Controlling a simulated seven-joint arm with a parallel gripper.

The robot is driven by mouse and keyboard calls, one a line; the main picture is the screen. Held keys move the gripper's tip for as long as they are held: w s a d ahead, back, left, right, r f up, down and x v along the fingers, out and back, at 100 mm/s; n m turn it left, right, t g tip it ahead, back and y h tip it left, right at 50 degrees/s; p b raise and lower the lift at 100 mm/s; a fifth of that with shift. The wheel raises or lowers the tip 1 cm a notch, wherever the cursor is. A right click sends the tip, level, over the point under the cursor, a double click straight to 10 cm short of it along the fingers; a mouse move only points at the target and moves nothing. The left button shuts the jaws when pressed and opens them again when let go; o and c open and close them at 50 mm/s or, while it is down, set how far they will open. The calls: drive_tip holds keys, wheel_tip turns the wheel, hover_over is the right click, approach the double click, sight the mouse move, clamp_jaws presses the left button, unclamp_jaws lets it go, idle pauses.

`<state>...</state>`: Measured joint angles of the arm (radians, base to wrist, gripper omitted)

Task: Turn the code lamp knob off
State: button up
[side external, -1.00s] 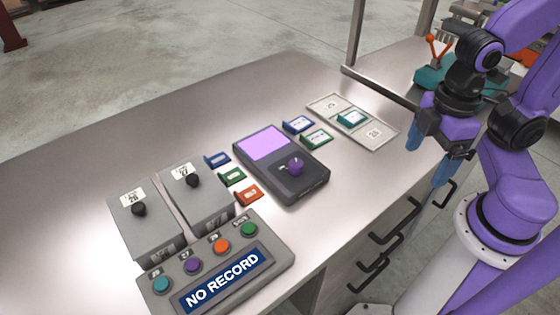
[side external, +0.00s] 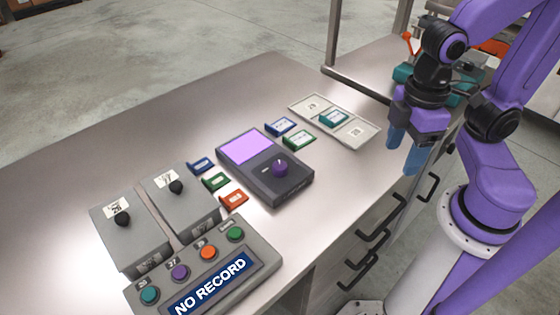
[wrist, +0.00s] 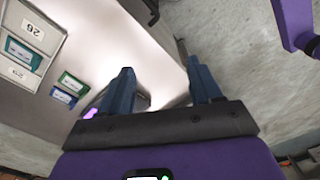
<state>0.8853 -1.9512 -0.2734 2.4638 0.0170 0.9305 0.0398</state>
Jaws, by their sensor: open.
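A dark grey box (side external: 300,186) with a lit lilac panel (side external: 247,147) lies on the metal table. I take it for the code lamp. Its round purple knob (side external: 280,168) stands on the lower right part; I cannot tell its setting. My gripper (side external: 403,150) hangs open and empty by the table's right edge, right of the box and apart from it. In the wrist view my two blue fingers (wrist: 160,80) are spread. The left finger partly hides the dark box there; only a bit of the lilac panel (wrist: 91,113) shows, and the knob is hidden.
A control box (side external: 262,262) reading "NO RECORD" with several coloured buttons stands at the front. Two grey boxes with black knobs (side external: 122,220) (side external: 176,187) stand behind it. Small coloured cards (side external: 201,165) and a pale tray (side external: 362,141) lie nearby. A metal rail (side external: 355,86) runs near my gripper.

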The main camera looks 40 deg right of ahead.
drive_tip(key=w+a+r+m+g, duration=0.2)
drive_tip(key=w+a+m, duration=0.3)
drive_tip(key=w+m, duration=0.6)
drive_tip(key=m+g+y, duration=0.1)
drive_tip(key=m+y, duration=0.2)
drive_tip(key=m, duration=0.7)
approach(280, 164)
drive_tip(key=x, duration=0.8)
drive_tip(key=shift+s+a+f, duration=0.1)
drive_tip(key=shift+f, duration=0.3)
drive_tip(key=shift+c, duration=0.3)
drive_tip(key=c, duration=1)
